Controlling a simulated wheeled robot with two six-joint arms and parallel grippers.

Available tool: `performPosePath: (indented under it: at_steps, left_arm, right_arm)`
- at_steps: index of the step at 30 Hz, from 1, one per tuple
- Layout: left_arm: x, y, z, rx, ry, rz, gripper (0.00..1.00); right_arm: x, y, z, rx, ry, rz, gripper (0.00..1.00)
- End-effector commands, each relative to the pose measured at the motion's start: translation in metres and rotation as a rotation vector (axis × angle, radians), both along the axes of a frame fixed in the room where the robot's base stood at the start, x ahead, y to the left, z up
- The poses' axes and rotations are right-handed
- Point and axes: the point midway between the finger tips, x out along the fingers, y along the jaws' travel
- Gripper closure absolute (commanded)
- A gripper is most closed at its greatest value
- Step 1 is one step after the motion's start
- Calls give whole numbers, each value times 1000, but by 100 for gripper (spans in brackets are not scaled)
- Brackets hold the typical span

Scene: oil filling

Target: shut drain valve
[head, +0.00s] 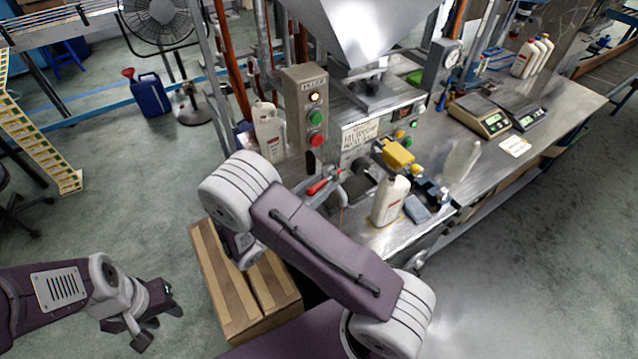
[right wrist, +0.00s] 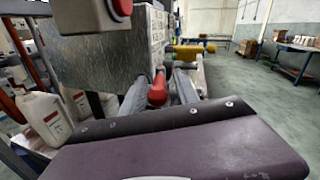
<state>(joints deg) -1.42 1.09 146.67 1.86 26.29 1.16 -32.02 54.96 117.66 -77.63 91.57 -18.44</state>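The drain valve's red handle (head: 319,187) shows at the front of the steel filling machine, below the button box. In the right wrist view the red handle (right wrist: 157,91) lies between the two grey fingers of my right gripper (right wrist: 160,88), close to both. I cannot tell whether they press on it. In the head view my right upper arm crosses in front and hides most of the forearm and wrist. The valve body is mostly hidden. My left gripper (head: 160,328) is open and empty above the floor, far left of the machine.
A white bottle (head: 391,201) stands on the bench right of the handle, with a grey-blue block (head: 417,208) beside it. A button box (head: 307,110) rises above the valve. A cardboard box (head: 226,283) stands on the floor below my right arm. Left floor is fairly clear.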

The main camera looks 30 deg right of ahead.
Motion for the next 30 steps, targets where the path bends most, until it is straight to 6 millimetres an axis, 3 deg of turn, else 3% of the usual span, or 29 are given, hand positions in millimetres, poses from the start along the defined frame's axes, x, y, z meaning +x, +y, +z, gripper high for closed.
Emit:
performPosePath:
  at_steps: [3, 7, 30]
  left_arm:
    - [0, 0, 0, 0, 0, 0, 64]
    - [0, 0, 0, 0, 0, 0, 64]
    - [0, 0, 0, 0, 0, 0, 64]
  right_arm:
    - [0, 0, 0, 0, 0, -1, 63]
    - [0, 0, 0, 0, 0, -1, 99]
    - [0, 0, 0, 0, 0, -1, 100]
